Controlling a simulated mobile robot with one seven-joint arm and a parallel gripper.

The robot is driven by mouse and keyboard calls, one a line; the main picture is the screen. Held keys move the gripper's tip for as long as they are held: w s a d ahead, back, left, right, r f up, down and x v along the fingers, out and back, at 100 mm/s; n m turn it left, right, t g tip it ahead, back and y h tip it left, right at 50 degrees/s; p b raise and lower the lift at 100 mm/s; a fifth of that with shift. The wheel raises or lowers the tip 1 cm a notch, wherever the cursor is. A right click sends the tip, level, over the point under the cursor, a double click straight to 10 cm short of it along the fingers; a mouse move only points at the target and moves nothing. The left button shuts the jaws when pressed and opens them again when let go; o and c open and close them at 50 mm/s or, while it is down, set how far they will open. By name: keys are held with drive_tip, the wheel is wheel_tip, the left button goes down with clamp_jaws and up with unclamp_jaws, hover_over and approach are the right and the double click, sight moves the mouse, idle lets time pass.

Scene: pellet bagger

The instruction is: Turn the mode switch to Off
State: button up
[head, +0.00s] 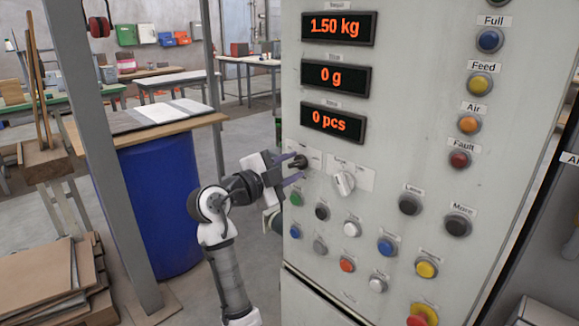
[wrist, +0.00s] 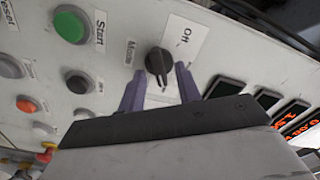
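The mode switch is a black knob on the pale panel; it shows in the head view (head: 299,161) at the panel's left edge and in the wrist view (wrist: 158,62). A white label reading "Off" lies beside it, and "Mode" is printed on its other side. My gripper (head: 298,166) faces the panel. In the wrist view my gripper (wrist: 159,71) has its two purple fingers apart, their tips at either side of the knob's lower end. I cannot tell whether either finger touches the knob. The knob's exact pointer direction is unclear.
A white selector knob (head: 344,183) sits to the right of the switch. A green Start button (head: 296,199) and several coloured buttons lie below. Red-lit displays (head: 337,75) are above. A blue barrel (head: 160,205) stands left of my arm.

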drive_tip(key=shift+c, duration=0.2)
clamp_jaws()
